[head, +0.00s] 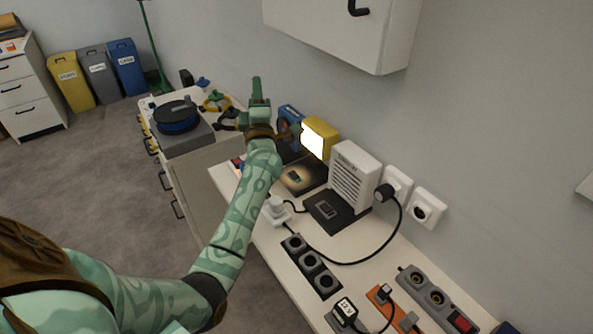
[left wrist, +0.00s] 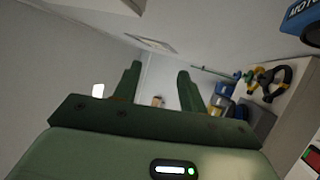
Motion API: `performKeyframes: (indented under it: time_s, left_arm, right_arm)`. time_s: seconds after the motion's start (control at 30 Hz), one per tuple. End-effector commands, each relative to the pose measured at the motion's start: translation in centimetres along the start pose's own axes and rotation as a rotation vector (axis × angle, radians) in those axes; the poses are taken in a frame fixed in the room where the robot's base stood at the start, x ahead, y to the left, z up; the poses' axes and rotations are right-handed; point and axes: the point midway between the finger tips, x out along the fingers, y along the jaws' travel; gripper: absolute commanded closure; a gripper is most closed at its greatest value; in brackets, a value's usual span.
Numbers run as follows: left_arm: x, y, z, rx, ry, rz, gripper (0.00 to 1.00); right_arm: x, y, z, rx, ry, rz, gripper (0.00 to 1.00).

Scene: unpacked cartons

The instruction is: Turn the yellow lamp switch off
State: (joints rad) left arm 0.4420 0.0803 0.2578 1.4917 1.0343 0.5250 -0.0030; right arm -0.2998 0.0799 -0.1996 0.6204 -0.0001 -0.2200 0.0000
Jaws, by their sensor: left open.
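The yellow lamp (head: 322,130) stands against the wall at the back of the counter, its face glowing bright. On the counter in front of it is a dark plate with a small switch (head: 296,177), lit by the lamp; its rocker position is too small to tell. My left gripper (head: 257,92) is raised left of the lamp, fingers pointing up, apart from lamp and switch. In the left wrist view my left gripper (left wrist: 158,85) is open with nothing between its fingers. The lamp is not visible there. My right gripper is not in view.
A white heater-like box (head: 355,172) stands right of the lamp, with another switch plate (head: 335,210) before it. A blue device (head: 290,118) is left of the lamp. A black cable (head: 345,263) and socket strips (head: 312,265) lie nearer. A wall cabinet (head: 345,30) hangs above.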

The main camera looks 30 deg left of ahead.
Motion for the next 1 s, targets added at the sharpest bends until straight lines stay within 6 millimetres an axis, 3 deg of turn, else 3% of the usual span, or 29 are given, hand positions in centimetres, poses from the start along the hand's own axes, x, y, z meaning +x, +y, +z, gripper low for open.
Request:
performKeyframes:
  time_s: [0.03, 0.1, 0.2, 0.27, 0.3, 0.43, 0.53, 0.67, 0.77, 1.0]
  left_arm:
    - [2.3, -0.9, -2.5, -0.172, 0.181, -0.058, 0.58]
    - [3.7, -3.7, -5.6, -0.428, 0.463, -0.172, 0.58]
    - [2.7, -8.3, -6.7, -0.768, 0.868, -0.386, 0.58]
    - [0.9, -10.4, -5.0, -0.940, 1.095, -0.541, 0.58]
    - [-0.5, -11.2, -3.2, -1.036, 1.234, -0.650, 0.58]
    - [-4.7, -10.5, 3.7, -1.227, 1.590, -0.993, 0.58]
    - [-6.8, -8.4, 7.7, -1.278, 1.751, -1.185, 0.58]
    - [-8.0, -7.1, 9.9, -1.289, 1.841, -1.297, 0.58]
    - [-8.7, -8.0, 10.2, -1.287, 1.854, -1.308, 0.58]
    - [-10.8, -13.0, 10.6, -1.283, 1.852, -1.303, 0.58]
  right_arm:
    - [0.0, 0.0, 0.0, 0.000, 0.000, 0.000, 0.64]
    - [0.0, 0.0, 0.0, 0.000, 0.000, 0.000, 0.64]
    - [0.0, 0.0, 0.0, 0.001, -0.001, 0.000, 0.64]
    - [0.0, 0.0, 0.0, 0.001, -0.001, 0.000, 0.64]
    - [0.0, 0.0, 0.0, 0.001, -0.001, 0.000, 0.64]
    - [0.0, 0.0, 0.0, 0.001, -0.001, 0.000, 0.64]
    - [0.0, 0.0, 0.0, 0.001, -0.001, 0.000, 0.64]
    - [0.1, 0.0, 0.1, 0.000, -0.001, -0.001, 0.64]
    - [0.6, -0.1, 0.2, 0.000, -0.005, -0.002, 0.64]
    - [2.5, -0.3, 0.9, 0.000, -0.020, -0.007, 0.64]
